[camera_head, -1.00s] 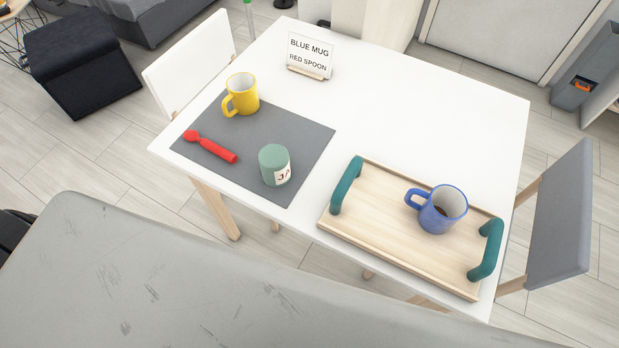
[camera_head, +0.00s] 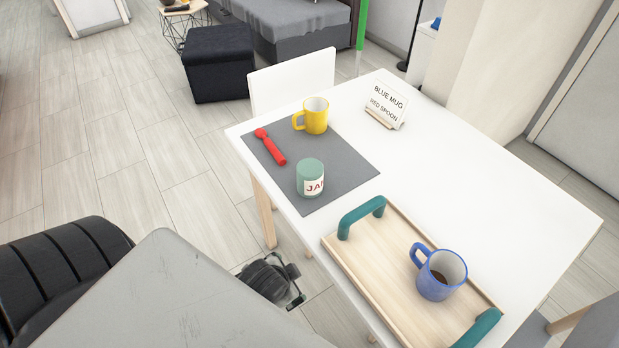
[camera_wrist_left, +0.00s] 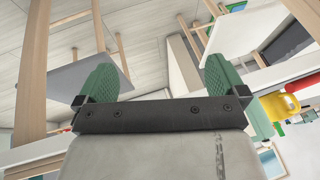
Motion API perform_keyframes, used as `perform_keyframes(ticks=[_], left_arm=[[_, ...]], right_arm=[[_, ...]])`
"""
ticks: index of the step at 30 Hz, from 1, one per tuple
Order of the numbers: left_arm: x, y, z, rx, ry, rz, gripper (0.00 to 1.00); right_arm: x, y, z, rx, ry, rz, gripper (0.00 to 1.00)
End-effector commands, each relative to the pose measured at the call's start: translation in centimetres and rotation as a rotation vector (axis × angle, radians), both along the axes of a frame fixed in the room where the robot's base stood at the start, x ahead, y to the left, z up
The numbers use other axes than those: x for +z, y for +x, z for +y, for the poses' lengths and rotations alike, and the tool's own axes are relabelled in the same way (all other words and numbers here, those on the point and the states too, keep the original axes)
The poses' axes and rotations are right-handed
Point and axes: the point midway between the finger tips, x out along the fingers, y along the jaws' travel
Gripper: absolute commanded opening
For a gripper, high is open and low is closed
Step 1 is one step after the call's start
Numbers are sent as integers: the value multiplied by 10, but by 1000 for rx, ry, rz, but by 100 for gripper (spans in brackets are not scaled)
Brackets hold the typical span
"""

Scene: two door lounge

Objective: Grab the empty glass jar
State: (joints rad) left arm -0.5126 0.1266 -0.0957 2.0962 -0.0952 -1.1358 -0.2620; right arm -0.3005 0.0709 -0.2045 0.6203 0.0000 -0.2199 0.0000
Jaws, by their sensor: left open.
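A squat green jar (camera_head: 310,178) with a white label reading "JA" stands upright on the grey mat (camera_head: 345,170) in the head view. Its lid-like top hides whether it is empty. My left gripper (camera_wrist_left: 158,72) is open in the left wrist view, its two green fingers wide apart with nothing between them. In the head view, a dark part, probably of my left arm, shows low beside the table's near edge, apart from the jar; its fingers cannot be made out. My right gripper is not in view.
A wooden tray (camera_head: 372,280) with green handles holds a blue mug (camera_head: 440,275). A sign (camera_head: 386,105) stands at the back of the white table (camera_head: 480,190). A white chair (camera_head: 292,82) stands behind the table.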

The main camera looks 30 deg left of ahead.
Motion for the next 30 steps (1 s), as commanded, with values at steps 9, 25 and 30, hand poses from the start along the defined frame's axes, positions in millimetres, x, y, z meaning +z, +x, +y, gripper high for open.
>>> perform_keyframes(ticks=[9, 25, 30], left_arm=[[72, 34, 36, -265, 323, -215, 100], [98, 113, 97, -1110, 1573, -405, 100], [97, 123, 97, -1386, 2059, -379, 100]], right_arm=[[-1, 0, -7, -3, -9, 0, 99], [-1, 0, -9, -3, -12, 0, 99], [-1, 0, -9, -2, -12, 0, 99]])
